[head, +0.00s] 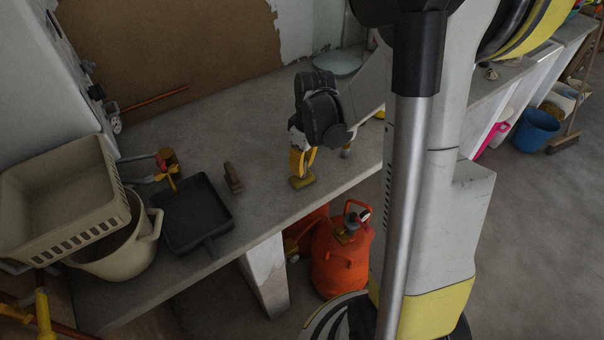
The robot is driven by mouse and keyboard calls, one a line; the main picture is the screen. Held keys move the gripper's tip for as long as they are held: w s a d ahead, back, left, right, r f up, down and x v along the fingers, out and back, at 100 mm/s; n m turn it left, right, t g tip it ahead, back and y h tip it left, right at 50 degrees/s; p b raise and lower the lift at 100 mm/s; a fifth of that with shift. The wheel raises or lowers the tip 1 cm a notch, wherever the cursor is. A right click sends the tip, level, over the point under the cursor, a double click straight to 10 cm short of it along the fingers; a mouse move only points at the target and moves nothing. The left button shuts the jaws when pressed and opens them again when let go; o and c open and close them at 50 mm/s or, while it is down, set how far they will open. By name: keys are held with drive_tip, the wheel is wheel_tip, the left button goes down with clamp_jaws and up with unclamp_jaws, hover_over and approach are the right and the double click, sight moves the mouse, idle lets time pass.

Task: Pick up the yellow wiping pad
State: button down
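A small yellow pad (302,182) lies on the grey concrete counter, close to its front edge. My gripper (303,172) points down right above the pad, with its yellow fingers at or just over the pad's top. The fingers are small and dark in this view, so I cannot tell whether they touch the pad or how far apart they are. The far side of the pad is partly hidden by the fingers.
On the counter (265,115) are a brown block (232,177), a black square pan (195,212), a brass valve (167,170), a beige pot (120,250) and a beige crate (65,205). A plate (337,63) lies at the back. An orange gas cylinder (342,255) stands below.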

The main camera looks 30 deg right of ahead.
drive_tip(key=shift+r, duration=0.1)
drive_tip(key=r, duration=0.1)
drive_tip(key=r+p, duration=0.1)
drive_tip(key=r, duration=0.1)
drive_tip(key=r+p, duration=0.1)
drive_tip(key=shift+s+d+r, duration=0.1)
drive_tip(key=shift+d+r, duration=0.15)
drive_tip(key=shift+r, duration=0.05)
drive_tip(key=s+d+r+p, duration=0.2)
drive_tip(key=s+d+r, duration=0.3)
drive_tip(key=d, duration=0.5)
drive_tip(key=shift+r, duration=0.6)
